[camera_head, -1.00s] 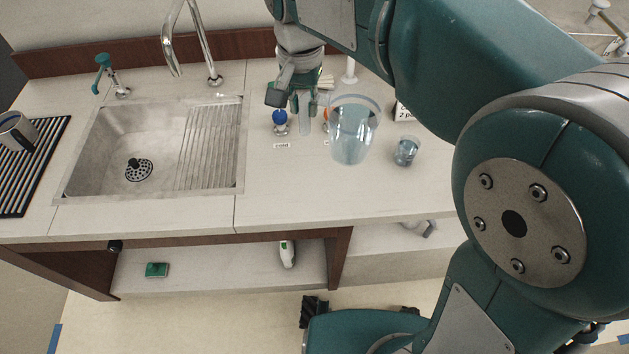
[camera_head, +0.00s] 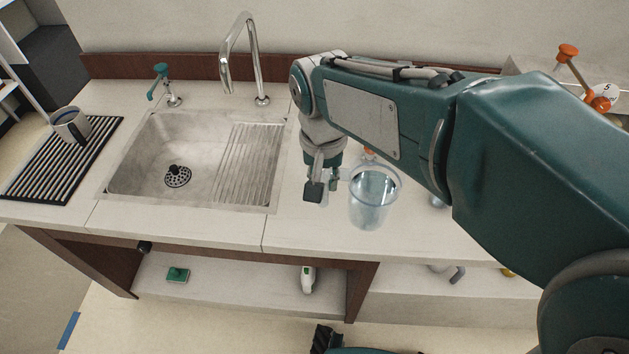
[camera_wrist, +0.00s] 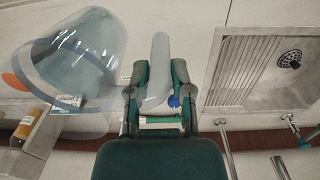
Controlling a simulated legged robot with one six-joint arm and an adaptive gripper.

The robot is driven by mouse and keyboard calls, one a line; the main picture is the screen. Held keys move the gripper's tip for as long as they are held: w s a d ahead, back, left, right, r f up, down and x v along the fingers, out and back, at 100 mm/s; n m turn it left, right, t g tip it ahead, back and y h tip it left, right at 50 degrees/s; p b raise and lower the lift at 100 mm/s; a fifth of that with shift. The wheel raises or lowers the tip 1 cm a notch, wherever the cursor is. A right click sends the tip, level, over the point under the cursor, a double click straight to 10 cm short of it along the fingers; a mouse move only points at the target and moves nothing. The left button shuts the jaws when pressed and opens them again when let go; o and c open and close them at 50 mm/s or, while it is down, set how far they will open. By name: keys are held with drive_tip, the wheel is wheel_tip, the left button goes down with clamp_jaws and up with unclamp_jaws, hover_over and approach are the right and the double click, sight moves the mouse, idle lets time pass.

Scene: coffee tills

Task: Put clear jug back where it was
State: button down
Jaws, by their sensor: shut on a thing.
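The clear jug (camera_head: 372,200) is upright in the head view, over the counter right of the sink, close to the front edge. It looks bluish inside. I cannot tell whether its base touches the counter. My gripper (camera_head: 325,188) is at its left side, shut on its handle. In the wrist view the jug (camera_wrist: 88,62) is at the upper left, and the pale handle (camera_wrist: 160,62) runs between the fingers of my gripper (camera_wrist: 160,78).
A metal sink (camera_head: 150,150) with a drainboard and tall tap (camera_head: 253,60) lies left. A grey mug (camera_head: 70,124) stands on a black rack (camera_head: 40,180). A blue knob (camera_wrist: 173,101) is behind my gripper. The counter between sink and jug (camera_head: 290,225) is clear.

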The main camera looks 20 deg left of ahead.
drive_tip(key=w+a+f, duration=0.4)
drive_tip(key=w+f, duration=0.2)
drive_tip(key=f, duration=0.4)
drive_tip(key=shift+a, duration=0.15)
drive_tip(key=shift+f, duration=0.1)
drive_tip(key=c, duration=0.5)
unclamp_jaws()
